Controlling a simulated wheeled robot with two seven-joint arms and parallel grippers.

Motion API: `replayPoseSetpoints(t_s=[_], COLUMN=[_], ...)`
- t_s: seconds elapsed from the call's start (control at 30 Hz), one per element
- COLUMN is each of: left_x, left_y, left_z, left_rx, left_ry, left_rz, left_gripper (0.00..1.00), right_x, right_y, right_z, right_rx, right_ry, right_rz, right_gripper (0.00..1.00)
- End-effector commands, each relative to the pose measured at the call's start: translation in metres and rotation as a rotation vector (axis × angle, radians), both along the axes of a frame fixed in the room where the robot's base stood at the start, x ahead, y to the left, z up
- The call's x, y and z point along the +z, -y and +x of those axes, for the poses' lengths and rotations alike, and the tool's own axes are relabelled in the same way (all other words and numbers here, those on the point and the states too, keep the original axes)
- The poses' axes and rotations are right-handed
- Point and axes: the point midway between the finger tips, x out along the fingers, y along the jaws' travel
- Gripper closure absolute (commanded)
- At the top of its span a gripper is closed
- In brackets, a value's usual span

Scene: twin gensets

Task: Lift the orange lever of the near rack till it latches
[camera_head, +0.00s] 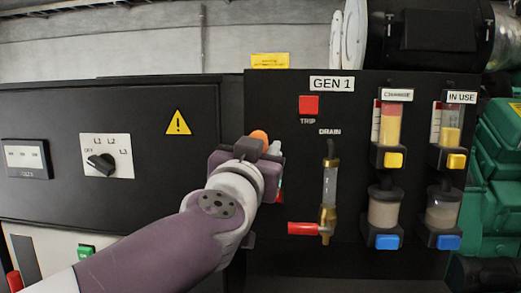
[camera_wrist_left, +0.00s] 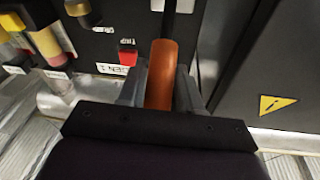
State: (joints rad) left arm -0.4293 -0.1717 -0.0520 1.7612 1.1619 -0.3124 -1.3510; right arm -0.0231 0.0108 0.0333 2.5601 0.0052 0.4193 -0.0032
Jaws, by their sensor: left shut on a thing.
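The orange lever (camera_wrist_left: 161,75) shows in the left wrist view as a rounded orange grip on a dark shaft. My left gripper (camera_wrist_left: 160,88) is shut on it, with one grey finger on each side. In the head view only a small piece of the orange lever (camera_head: 259,135) shows above my left gripper (camera_head: 262,160), which hides the rest. The lever stands at the left part of the black GEN 1 panel (camera_head: 285,215). My right gripper is not in view.
Right of my left gripper are a red TRIP button (camera_head: 309,105), a drain tube with a red valve handle (camera_head: 303,228), and several filter bowls with yellow and blue blocks. A rotary switch (camera_head: 101,164) is on the left cabinet. Green machinery (camera_head: 495,180) stands at the far right.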

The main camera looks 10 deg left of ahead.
Motion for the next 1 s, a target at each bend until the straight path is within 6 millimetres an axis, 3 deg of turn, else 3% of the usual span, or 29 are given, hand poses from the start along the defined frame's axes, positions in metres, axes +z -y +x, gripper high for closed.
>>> replayPoseSetpoints(t_s=[0.03, 0.07, 0.47, 0.93, 1.0], left_x=[0.001, 0.001, -0.001, -0.016, -0.024], left_y=[0.0, 0.0, -0.001, -0.014, -0.015], left_z=[0.0, 0.0, -0.007, -0.102, -0.111], left_rx=[0.001, 0.001, -0.001, -0.005, -0.002], left_ry=[0.002, 0.002, 0.001, 0.003, 0.009], left_rz=[0.0, 0.0, 0.0, -0.003, -0.006], left_gripper=[0.57, 0.47, 0.46, 0.46, 0.46], right_x=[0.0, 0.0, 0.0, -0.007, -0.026], right_y=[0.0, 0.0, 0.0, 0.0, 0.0], right_z=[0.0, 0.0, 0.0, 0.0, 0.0], right_rx=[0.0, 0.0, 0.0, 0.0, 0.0], right_ry=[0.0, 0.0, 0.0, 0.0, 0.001], right_rz=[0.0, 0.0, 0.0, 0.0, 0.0], right_gripper=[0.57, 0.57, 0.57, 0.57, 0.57])
